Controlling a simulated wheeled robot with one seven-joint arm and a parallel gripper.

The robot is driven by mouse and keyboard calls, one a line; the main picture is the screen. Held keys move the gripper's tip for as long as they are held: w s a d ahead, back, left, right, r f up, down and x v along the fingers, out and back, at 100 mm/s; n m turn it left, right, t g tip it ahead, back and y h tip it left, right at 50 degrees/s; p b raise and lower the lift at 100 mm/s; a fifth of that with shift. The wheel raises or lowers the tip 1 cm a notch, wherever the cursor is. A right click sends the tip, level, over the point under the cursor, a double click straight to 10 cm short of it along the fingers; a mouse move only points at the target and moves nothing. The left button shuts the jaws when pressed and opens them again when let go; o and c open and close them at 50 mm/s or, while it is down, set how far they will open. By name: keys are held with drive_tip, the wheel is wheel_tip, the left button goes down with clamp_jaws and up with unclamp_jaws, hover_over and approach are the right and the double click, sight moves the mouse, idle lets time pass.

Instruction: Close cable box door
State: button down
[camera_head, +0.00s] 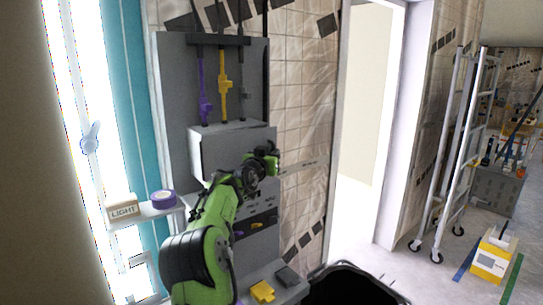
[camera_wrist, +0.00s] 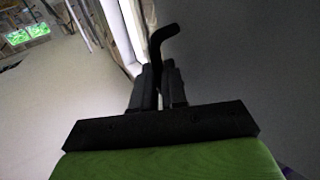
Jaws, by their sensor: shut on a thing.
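The cable box (camera_head: 196,155) is a grey and white box on a tall grey panel, in the middle of the head view. A flat grey face (camera_head: 230,143) shows at its front, partly behind my arm; I cannot tell how far the door stands open. My gripper (camera_head: 268,160) is at the right part of this face. In the wrist view, my gripper (camera_wrist: 158,88) is shut on a thin black bent handle (camera_wrist: 170,38), whose hooked end sticks out beyond the fingers. A plain dark grey surface (camera_wrist: 250,60) fills the right side there.
Purple and yellow cable plugs (camera_head: 224,84) hang above the box. A shelf with a "LIGHT" box (camera_head: 123,208) and purple tape (camera_head: 163,198) is at left. A black bin (camera_head: 350,285) stands low, right of my arm. A ladder (camera_head: 458,150) stands farther right.

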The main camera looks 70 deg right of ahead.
drive_tip(key=shift+w+d+r+n+t+p, duration=0.15)
drive_tip(key=shift+d+n+t+p, duration=0.1)
drive_tip(key=shift+d+t, duration=0.25)
drive_tip(key=shift+w+d+n+t+p, duration=0.2)
drive_tip(key=shift+d+n+t+p, duration=0.1)
drive_tip(key=shift+d+t, duration=0.2)
drive_tip(key=shift+w+d+r+n+t+p, duration=0.15)
drive_tip(key=shift+d+n+t+p, duration=0.1)
drive_tip(key=shift+d+t, duration=0.25)
drive_tip(key=shift+w+d, duration=0.15)
drive_tip(key=c, duration=1.4)
unclamp_jaws()
drive_tip(key=shift+c, duration=0.2)
drive_tip(key=shift+o, duration=1.4)
drive_tip(key=shift+s+d+f, duration=0.15)
drive_tip(key=shift+s+d, duration=0.1)
drive_tip(key=shift+d, duration=0.1)
drive_tip(key=shift+w+a, duration=0.1)
drive_tip(key=shift+w, duration=0.05)
drive_tip(key=shift+w+f, duration=0.1)
drive_tip(key=s+a+b, duration=0.1)
drive_tip(key=a+b, duration=0.6)
drive_tip(key=a, duration=0.8)
drive_tip(key=shift+s+a, duration=0.35)
drive_tip(key=shift+s, duration=0.05)
